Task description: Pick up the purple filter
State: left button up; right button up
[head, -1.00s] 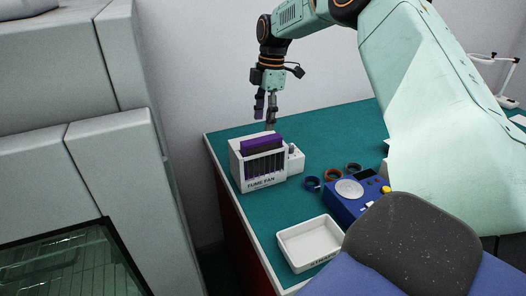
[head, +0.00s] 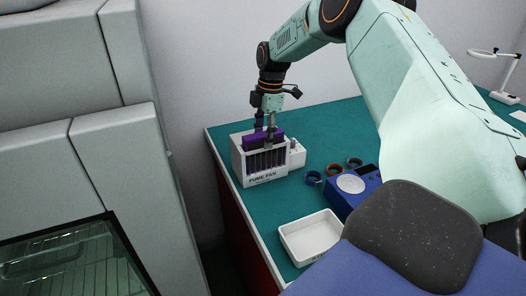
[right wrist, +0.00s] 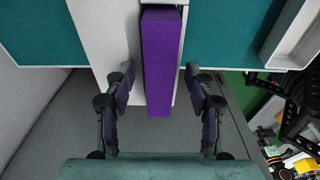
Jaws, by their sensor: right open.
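The purple filter (head: 251,141) stands in the top of the white fume fan box (head: 262,179), its upper part sticking out. My right gripper (head: 265,131) points down over the filter in the head view, open, with its fingertips at the filter's top. In the right wrist view the purple filter (right wrist: 162,62) runs between the two spread fingers of my right gripper (right wrist: 160,72), with a gap on each side. The filter's lower part is hidden in the box. My left gripper is out of view.
The box stands near the left edge of the green table (head: 335,125). A white tray (head: 309,239), a blue device (head: 341,199) with a round pale plate and several small rings (head: 334,170) lie to the right and nearer. Grey cabinets (head: 120,150) stand left.

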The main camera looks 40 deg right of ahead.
jog(key=shift+d+f, duration=0.1)
jog(key=shift+c, duration=0.8)
jog(key=shift+s+r, duration=0.1)
jog(key=shift+r, duration=0.1)
jog(key=c, duration=0.4)
jog(key=shift+f, duration=0.1)
grip_shut()
